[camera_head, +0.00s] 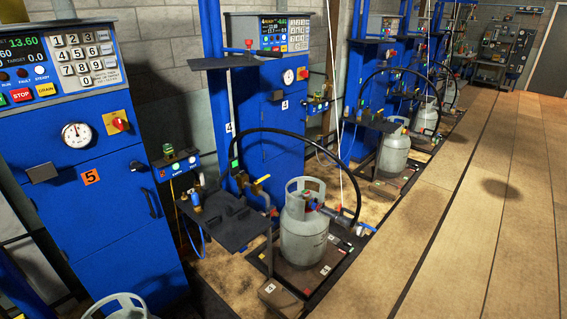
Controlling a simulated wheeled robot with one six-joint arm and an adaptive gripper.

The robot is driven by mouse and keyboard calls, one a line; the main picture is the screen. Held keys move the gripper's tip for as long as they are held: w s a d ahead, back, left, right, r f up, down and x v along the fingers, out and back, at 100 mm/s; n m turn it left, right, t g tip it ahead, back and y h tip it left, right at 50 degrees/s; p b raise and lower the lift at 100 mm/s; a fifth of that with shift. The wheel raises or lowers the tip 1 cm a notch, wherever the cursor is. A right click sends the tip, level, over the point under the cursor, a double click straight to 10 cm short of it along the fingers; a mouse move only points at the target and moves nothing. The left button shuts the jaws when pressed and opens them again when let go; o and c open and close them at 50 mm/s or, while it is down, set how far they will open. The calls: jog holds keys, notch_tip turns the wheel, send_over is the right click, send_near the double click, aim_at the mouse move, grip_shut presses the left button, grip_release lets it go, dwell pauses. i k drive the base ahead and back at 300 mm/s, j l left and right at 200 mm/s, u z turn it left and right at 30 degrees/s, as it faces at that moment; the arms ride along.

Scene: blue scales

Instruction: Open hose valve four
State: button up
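The blue station marked 4 (284,140) stands left of the middle. A grey gas cylinder (304,232) stands upright on its dark scale platform (290,282). A black hose (300,136) arcs from the blue post down to fittings at the cylinder's right. A small blue lever (367,228) shows at that end of the hose. A yellow-handled valve (261,180) sits on pipework left of the cylinder. I cannot tell which is hose valve four, nor whether either is open. My gripper is not in view.
A blue cabinet marked 5 (92,177) stands close at the left. A dark shelf plate (232,220) juts out left of the cylinder. More blue stations with cylinders (394,152) recede behind. The wooden floor (470,240) at the right is clear.

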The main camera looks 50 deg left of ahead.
aim_at(267, 176)
jog(key=i+u, duration=0.2)
jog(key=i, duration=0.65)
jog(key=i+l+u, duration=0.15)
jog(key=i, duration=0.65)
jog(key=i+j+u, duration=0.2)
jog(key=i+u, duration=1.05)
jog(key=i+l+u, duration=0.15)
jog(key=u, duration=0.25)
jog(key=i+l, duration=0.05)
jog(key=i, duration=0.05)
